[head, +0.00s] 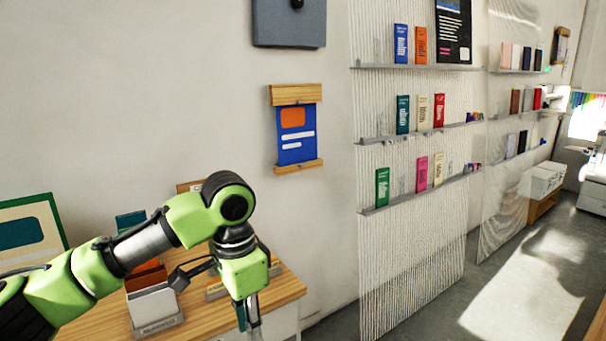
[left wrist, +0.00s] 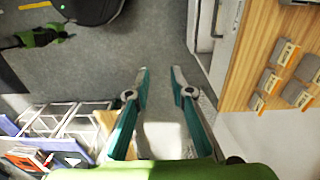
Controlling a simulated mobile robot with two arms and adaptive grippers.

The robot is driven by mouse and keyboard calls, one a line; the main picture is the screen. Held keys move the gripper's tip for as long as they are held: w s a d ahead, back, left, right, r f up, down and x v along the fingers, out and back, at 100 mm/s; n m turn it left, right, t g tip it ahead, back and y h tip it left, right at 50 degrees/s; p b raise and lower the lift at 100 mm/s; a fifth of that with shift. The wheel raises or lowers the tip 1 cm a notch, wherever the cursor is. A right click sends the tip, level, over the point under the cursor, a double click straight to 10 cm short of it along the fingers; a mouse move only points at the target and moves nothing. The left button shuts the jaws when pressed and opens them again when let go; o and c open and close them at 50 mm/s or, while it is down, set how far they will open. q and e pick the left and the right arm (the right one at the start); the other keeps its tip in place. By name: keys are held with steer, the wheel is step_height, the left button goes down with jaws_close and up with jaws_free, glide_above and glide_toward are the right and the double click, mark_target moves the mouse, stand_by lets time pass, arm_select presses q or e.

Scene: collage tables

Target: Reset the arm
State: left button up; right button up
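My left arm, green and black, comes in from the left in the head view. Its gripper (head: 250,318) hangs down in front of the wooden table's right end, cut off by the bottom edge. In the left wrist view the two teal and grey fingers (left wrist: 160,72) stand apart with only floor behind them; the gripper is open and empty. A small green and black shape at the upper left of the left wrist view looks like part of my other arm.
The wooden table (head: 92,325) carries a light holder (head: 154,308); in the left wrist view its top (left wrist: 262,55) holds several grey labelled pieces. Ribbed panels (head: 410,245) with shelves of booklets stand at the right. Grey floor (head: 345,322) is open between. A rack (left wrist: 75,122) stands lower left.

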arm_select(q)
steer(key=w+d+f+n+t+h, duration=0.1)
steer(key=w+d+f+n+h, duration=0.1)
steer(key=w+f, duration=0.5)
steer(key=w+d+f+n+t+h, duration=0.1)
steer(key=w+d+f+n+h, duration=0.15)
steer(key=f, duration=0.85)
steer(key=s+a+f+n+t+y, duration=0.1)
steer(key=a+f+n, duration=0.15)
steer(key=f, duration=0.95)
steer(key=s+a+f+n+y, duration=0.15)
steer(key=a+f, duration=0.25)
steer(key=f, duration=0.7)
steer(key=s+a+f+y, duration=0.1)
steer(key=s+a+f, duration=0.3)
steer(key=s+f, duration=0.7)
steer(key=s+a+f, duration=0.4)
steer(key=s+f, duration=0.6)
steer(key=s, duration=0.1)
steer(key=s+a+f+g, duration=0.1)
steer(key=s+a+f, duration=0.1)
steer(key=s, duration=1.2)
steer(key=s+a+f+g+y, duration=0.1)
steer(key=s+f, duration=0.4)
steer(key=s, duration=0.9)
steer(key=shift+s+a+f+y, duration=0.15)
steer(key=shift+a+f+y, duration=0.15)
steer(key=shift+a, duration=0.2)
arm_select(e)
steer(key=shift+w, duration=0.8)
